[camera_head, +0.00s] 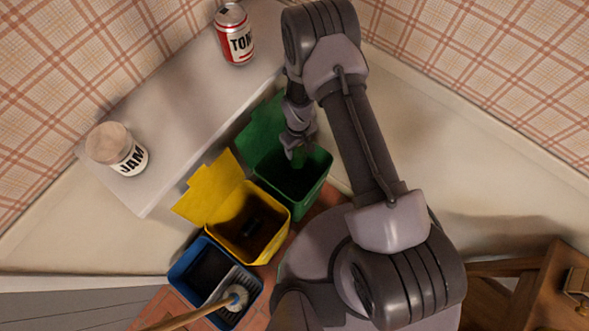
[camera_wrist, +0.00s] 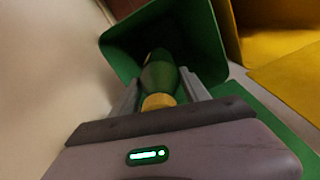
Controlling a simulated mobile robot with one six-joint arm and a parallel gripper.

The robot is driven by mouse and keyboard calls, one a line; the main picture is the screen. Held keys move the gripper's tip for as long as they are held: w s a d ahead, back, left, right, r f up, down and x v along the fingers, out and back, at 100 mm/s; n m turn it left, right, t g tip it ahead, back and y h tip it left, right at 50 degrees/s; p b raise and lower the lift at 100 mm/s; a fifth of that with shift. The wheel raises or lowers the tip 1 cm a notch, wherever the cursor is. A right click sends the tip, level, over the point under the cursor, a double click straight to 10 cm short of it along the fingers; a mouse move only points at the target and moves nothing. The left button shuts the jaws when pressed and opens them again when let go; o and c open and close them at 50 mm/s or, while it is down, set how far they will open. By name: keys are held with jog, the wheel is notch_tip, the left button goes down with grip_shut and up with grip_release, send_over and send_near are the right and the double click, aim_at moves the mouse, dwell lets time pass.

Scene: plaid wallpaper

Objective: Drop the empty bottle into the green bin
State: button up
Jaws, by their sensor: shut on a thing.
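The green bin (camera_head: 292,181) stands with its lid open, at the far end of a row of bins in the head view. My gripper (camera_head: 298,152) is over the bin's opening and points down. In the wrist view, my gripper (camera_wrist: 166,98) is shut on a green bottle (camera_wrist: 160,72) with a yellowish cap or neck end towards me. The bottle points into the green bin's mouth (camera_wrist: 205,38). I cannot tell how deep it reaches. In the head view the bottle is mostly hidden by my gripper and the bin.
A yellow bin (camera_head: 277,251) with a dark item inside and a blue bin (camera_head: 180,272) stand beside the green one.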

jog(key=shift+f, duration=0.35)
jog(key=shift+r, duration=0.1)
jog(key=o, duration=1.7)
jog(key=shift+c, duration=0.2)
notch_tip(320, 180, up, 8)
jog(key=p, duration=0.3)
jog(key=shift+f, duration=0.2)
jog(key=shift+f, duration=0.1)
